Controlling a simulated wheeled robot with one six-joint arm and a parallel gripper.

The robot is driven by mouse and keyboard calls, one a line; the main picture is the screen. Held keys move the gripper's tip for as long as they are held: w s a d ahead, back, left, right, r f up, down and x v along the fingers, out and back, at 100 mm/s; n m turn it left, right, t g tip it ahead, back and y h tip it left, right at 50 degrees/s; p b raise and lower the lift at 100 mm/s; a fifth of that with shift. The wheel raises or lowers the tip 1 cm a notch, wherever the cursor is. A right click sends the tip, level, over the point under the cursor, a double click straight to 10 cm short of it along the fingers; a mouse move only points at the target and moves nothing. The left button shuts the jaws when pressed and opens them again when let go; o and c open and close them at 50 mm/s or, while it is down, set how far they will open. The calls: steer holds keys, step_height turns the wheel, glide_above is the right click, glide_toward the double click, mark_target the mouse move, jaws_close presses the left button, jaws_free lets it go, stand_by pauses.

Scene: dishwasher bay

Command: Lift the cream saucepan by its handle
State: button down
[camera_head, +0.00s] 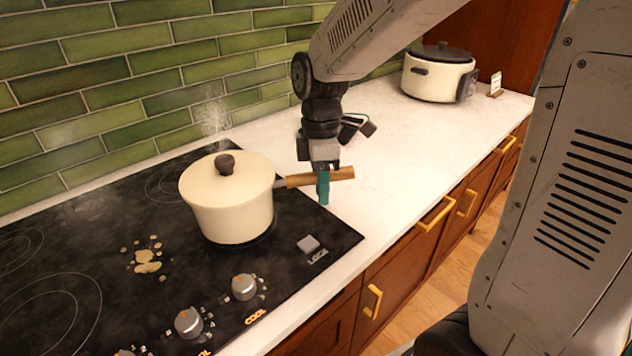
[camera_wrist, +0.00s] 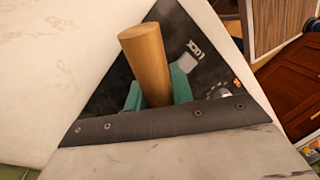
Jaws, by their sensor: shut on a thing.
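The cream saucepan (camera_head: 232,200) with its lid on stands upright at the right part of the black cooktop in the head view. Whether its base touches the glass I cannot tell for sure. Its wooden handle (camera_head: 338,174) points right, out over the white counter side. My gripper (camera_head: 323,188) comes down from above and is shut on the handle, with teal fingers around it. In the wrist view the handle (camera_wrist: 147,62) stands between the teal fingers (camera_wrist: 157,90). The pan's body is hidden in the wrist view.
The black cooktop (camera_head: 85,255) has knobs (camera_head: 189,322) along its front edge and a pale spill (camera_head: 147,262) left of the pan. A white rice cooker (camera_head: 437,75) stands at the counter's far end. The green tile wall is close behind. The counter between is mostly clear.

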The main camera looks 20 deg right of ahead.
steer(key=s+r, duration=0.4)
steer(key=s, duration=0.8)
steer(key=shift+s+a+r, duration=0.15)
steer(key=shift+s+a, duration=0.15)
stand_by(0.8)
